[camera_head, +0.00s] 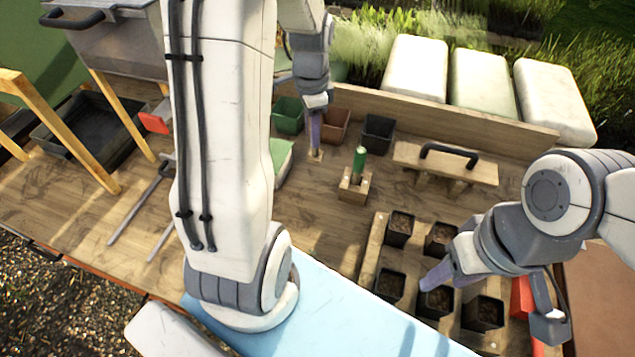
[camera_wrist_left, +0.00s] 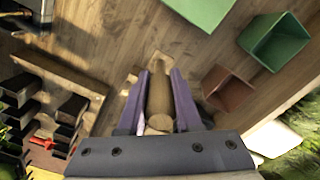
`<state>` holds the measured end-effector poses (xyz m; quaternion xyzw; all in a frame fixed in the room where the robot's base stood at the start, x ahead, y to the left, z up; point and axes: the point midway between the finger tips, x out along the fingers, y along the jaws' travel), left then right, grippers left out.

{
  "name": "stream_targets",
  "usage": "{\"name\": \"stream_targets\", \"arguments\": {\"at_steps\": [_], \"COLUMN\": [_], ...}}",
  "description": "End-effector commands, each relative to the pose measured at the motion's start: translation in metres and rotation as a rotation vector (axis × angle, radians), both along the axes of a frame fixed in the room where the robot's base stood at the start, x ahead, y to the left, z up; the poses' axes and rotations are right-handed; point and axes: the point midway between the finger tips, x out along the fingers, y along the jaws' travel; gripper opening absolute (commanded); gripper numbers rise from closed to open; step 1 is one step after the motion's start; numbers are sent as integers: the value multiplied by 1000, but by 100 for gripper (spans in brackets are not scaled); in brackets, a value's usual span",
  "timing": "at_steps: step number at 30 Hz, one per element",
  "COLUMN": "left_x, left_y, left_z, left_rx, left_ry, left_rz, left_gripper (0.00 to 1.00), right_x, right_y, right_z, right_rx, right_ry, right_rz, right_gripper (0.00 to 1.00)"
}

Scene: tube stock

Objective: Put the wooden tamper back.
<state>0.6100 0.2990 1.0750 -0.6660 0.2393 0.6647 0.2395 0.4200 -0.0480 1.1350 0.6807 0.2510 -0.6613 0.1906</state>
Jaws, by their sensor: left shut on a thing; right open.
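My left gripper (camera_head: 315,128) is shut on the wooden tamper (camera_wrist_left: 159,98), upright between the purple fingers in the left wrist view. In the head view a pale wooden bit (camera_head: 315,155) shows under the fingertips, close to the table top; whether it is the tamper's end or a separate piece, and whether it touches the table, I cannot tell. My right gripper (camera_head: 492,292) is open and empty above the black pots at the right, its fingers wide apart.
A small wooden block (camera_head: 352,190) holding a green-handled tool (camera_head: 360,160) stands right of my left gripper. Behind are a green pot (camera_head: 288,113), a brown pot (camera_head: 335,125) and a black pot (camera_head: 378,133). Table between is clear.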

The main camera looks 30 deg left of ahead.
Motion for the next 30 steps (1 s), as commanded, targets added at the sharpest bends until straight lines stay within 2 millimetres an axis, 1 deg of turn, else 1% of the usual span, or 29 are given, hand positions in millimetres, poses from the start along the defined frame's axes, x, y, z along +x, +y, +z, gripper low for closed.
{"name": "stream_targets", "arguments": {"at_steps": [1, 7, 9, 14, 19, 22, 30], "left_x": [-1, -3, -3, -2, -2, -2, -1], "left_y": [0, 2, 2, 2, 1, 1, 1], "left_z": [-8, -42, -51, -66, -92, -100, -101], "left_rx": [-2, -3, -2, -2, -3, -1, -1], "left_ry": [4, 8, 5, 4, 6, 3, 1], "left_rz": [1, 4, 4, 4, 3, 2, 2], "left_gripper": [0, 0, 0, 0, 0, 0, 0], "right_x": [0, 0, 0, 0, 0, 0, 0], "right_y": [0, 0, 0, 0, 0, 0, 0], "right_z": [-2, 5, 6, 7, 11, 12, 11], "right_rx": [0, 0, 0, 0, 0, 0, 0], "right_ry": [0, 0, 0, 0, 0, 0, 0], "right_rz": [0, 0, 0, 0, -1, -1, -1], "right_gripper": [50, 50, 50, 50, 50, 50, 50]}}
